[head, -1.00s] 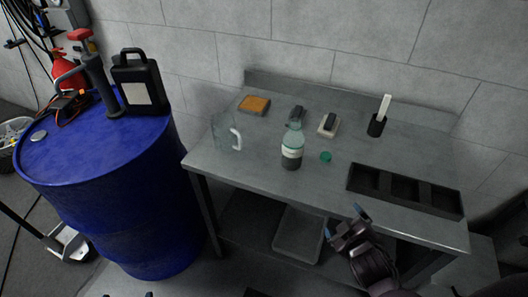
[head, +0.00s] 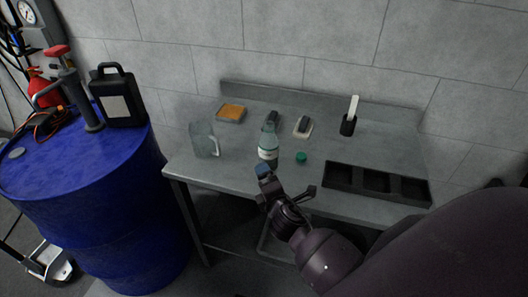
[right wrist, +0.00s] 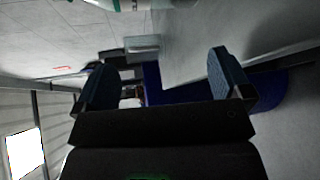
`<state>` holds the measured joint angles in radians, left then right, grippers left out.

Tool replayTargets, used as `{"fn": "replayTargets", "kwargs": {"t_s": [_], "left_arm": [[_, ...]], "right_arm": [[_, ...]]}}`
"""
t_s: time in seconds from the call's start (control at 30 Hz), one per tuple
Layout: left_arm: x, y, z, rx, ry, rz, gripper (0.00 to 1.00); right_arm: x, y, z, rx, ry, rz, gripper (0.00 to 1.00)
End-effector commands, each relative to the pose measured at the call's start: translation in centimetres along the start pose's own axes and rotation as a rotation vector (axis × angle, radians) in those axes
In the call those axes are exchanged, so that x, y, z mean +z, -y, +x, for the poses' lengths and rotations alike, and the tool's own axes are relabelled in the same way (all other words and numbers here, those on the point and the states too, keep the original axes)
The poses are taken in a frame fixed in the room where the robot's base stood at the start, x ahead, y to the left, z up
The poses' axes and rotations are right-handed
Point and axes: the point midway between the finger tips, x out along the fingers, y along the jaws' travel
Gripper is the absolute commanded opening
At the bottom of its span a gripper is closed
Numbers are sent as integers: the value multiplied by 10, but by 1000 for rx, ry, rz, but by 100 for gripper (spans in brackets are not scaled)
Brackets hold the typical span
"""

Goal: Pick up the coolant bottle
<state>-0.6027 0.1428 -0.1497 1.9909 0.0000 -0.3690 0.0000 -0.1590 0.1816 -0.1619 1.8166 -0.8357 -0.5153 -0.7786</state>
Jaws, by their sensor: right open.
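The coolant bottle (head: 268,145) is clear with a greenish tint and a white label. It stands upright and uncapped on the grey bench, and its base is partly hidden behind my right gripper. A green cap (head: 301,157) lies on the bench to its right. My right gripper (head: 286,181) is open and empty at the bench's front edge, in front of the bottle and apart from it. In the right wrist view, part of what looks like the bottle (right wrist: 130,5) shows at the top edge, beyond the open fingers (right wrist: 163,82). My left gripper is not in view.
A clear jug (head: 204,141) stands left of the bottle. Behind are an orange sponge (head: 231,112), a brush (head: 303,126) and a black cup (head: 348,126) with a white stick. A black compartment tray (head: 376,182) lies right. A blue drum (head: 85,215) stands left of the bench (head: 237,178).

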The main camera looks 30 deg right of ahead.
Motion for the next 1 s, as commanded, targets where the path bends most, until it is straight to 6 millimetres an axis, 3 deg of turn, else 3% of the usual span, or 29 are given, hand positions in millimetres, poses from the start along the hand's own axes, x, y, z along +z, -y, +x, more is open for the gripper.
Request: {"fn": "replayTargets", "kwargs": {"t_s": [0.3, 0.5, 0.73, 1.0], "left_arm": [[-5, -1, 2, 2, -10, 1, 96], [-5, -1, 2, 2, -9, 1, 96], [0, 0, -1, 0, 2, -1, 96], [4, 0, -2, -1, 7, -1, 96]], "right_arm": [[19, -13, 12, 22, 169, -765, 97], [28, -24, 16, 4, 274, -1164, 97], [32, -29, 24, -9, 316, -1309, 97], [40, -34, 60, -9, 315, -1308, 97]]}}
